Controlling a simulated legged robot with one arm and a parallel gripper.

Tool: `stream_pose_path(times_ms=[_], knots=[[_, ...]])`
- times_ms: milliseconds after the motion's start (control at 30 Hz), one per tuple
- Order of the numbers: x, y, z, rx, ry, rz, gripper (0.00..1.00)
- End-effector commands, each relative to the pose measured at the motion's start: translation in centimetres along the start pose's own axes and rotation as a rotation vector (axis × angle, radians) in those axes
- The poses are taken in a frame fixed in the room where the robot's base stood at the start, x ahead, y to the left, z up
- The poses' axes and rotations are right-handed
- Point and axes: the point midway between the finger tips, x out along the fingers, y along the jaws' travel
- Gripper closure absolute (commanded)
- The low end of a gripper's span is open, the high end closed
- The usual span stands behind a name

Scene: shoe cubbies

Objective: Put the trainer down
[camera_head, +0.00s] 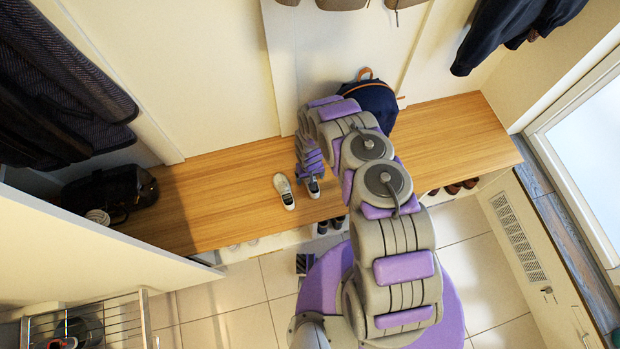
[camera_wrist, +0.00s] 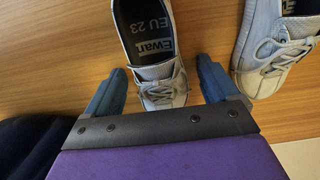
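A light grey-white trainer (camera_wrist: 162,82) lies on the wooden bench top (camera_head: 220,195), its insole marked "Ewan" and "EU 23". In the head view this trainer (camera_head: 313,188) is partly hidden under my gripper (camera_head: 312,178). In the wrist view my gripper (camera_wrist: 160,75) has one finger on each side of the trainer's laced part, with narrow gaps showing, so it looks open around it. A matching trainer (camera_head: 284,191) lies beside it on the bench, apart from my fingers; it also shows at the right of the wrist view (camera_wrist: 275,45).
A navy backpack (camera_head: 372,103) stands on the bench behind my arm. A black bag (camera_head: 108,192) sits at the bench's left end. Dark coats hang at upper left (camera_head: 60,80) and upper right (camera_head: 515,30). Shoes (camera_head: 462,186) sit in cubbies below. Bench top left of the trainers is clear.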

Motion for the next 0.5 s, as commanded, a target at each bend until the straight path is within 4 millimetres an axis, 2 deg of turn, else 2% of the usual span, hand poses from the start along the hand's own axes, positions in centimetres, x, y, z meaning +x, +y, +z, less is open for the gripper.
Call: stream_pose_path(times_ms=[67, 500], knots=[[0.0, 0.01, 0.02, 0.0, 0.0, 0.0, 0.2], [0.02, 0.0, 0.06, 0.0, -0.001, 0.0, 0.62]])
